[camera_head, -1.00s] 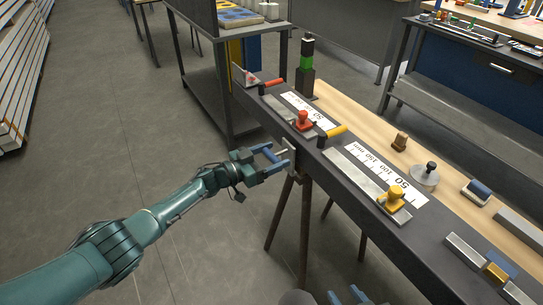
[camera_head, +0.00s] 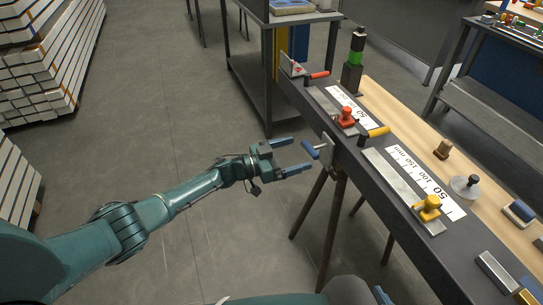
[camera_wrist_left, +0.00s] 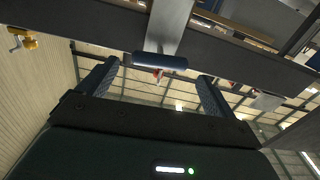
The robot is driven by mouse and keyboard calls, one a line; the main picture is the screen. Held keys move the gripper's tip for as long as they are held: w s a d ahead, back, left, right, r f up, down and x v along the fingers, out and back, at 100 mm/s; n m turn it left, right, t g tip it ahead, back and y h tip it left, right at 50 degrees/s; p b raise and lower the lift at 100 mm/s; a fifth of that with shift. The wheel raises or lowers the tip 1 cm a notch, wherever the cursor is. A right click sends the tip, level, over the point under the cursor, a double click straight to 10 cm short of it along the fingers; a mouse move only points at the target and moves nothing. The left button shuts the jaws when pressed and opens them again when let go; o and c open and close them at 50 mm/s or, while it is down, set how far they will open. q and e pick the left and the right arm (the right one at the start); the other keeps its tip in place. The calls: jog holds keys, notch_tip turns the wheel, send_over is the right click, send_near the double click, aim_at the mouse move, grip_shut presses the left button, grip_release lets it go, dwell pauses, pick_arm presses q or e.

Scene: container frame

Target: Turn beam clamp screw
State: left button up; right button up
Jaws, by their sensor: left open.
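The beam clamp's grey plate (camera_head: 327,152) sits on the near side of the dark beam (camera_head: 347,165). Its screw ends in a blue handle (camera_head: 310,149) that sticks out toward my left gripper (camera_head: 301,153). My left gripper is open and empty, with its fingertips just short of the handle. In the left wrist view, the blue handle (camera_wrist_left: 160,62) lies crosswise ahead of the gap between the two spread fingers of the gripper (camera_wrist_left: 158,70), apart from both.
Stand legs (camera_head: 332,230) stand below the beam. The floor (camera_head: 170,120) left of the beam is clear.

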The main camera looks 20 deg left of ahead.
pick_arm(q)
jog(key=v, duration=0.7)
jog(key=shift+s+a, duration=0.25)
jog(key=shift+a, duration=0.05)
jog(key=shift+d, duration=0.1)
jog(key=s+d+f+n+t+y+p, duration=0.2)
jog(key=s+d+f+n+t+y, duration=0.15)
jog(key=s+d, duration=0.45)
jog(key=s+a+f+n+g+y, duration=0.1)
jog(key=s+a+n+y, duration=0.1)
jog(key=s, duration=0.7)
jog(key=s+a+f+n+g+y, duration=0.1)
jog(key=s+a+y, duration=0.3)
jog(key=s, duration=0.5)
jog(key=shift+s+a+n+g+y+p, duration=0.25)
jog(key=shift+s+n+g+y+p, duration=0.15)
jog(key=shift+g+y, duration=0.4)
jog(key=shift+c, duration=0.4)
